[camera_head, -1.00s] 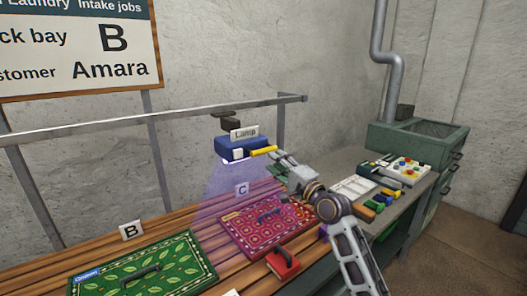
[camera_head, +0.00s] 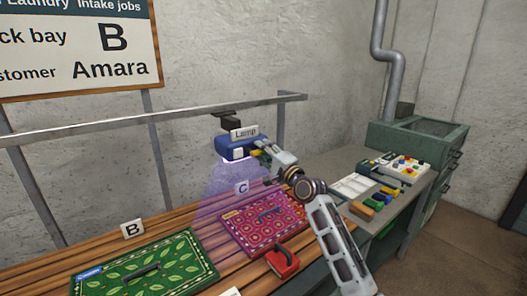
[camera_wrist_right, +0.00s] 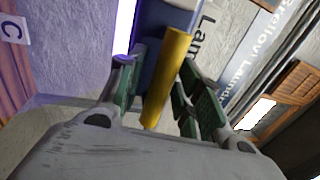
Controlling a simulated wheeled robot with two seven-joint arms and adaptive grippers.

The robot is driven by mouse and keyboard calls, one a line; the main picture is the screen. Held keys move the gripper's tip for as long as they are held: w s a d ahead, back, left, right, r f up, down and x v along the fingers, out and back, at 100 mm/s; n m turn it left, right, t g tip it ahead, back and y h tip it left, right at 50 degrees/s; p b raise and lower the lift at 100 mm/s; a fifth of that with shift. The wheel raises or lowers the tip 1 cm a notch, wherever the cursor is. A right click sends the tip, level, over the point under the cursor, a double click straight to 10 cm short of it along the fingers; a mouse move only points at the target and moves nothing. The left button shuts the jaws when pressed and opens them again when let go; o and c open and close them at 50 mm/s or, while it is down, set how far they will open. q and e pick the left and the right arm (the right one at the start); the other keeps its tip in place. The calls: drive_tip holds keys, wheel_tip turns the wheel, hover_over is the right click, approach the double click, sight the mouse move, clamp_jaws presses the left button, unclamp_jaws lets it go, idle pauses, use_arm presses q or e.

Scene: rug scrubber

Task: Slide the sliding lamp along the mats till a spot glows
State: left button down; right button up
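The blue lamp (camera_head: 231,149), labelled "Lamp", hangs from the rail above bay C. Its violet beam falls over the planks and the left part of the red patterned mat (camera_head: 244,237). No glowing spot can be made out. The green leaf mat (camera_head: 108,270) lies to the left by sign B. My right gripper (camera_head: 263,149) is at the lamp's front. In the right wrist view its fingers stand open on both sides of the lamp's yellow handle (camera_wrist_right: 168,78), with gaps visible. My left gripper is out of view.
The metal rail (camera_head: 130,123) runs along the wall above the mats. A red-handled brush (camera_head: 283,262) sits at the red mat's front edge. At right are a sheet (camera_head: 353,186), several coloured blocks and a button panel (camera_head: 405,167). A wall sign (camera_head: 80,45) reads bay B, Amara.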

idle(0.3)
clamp_jaws()
drive_tip(key=shift+a, duration=0.1)
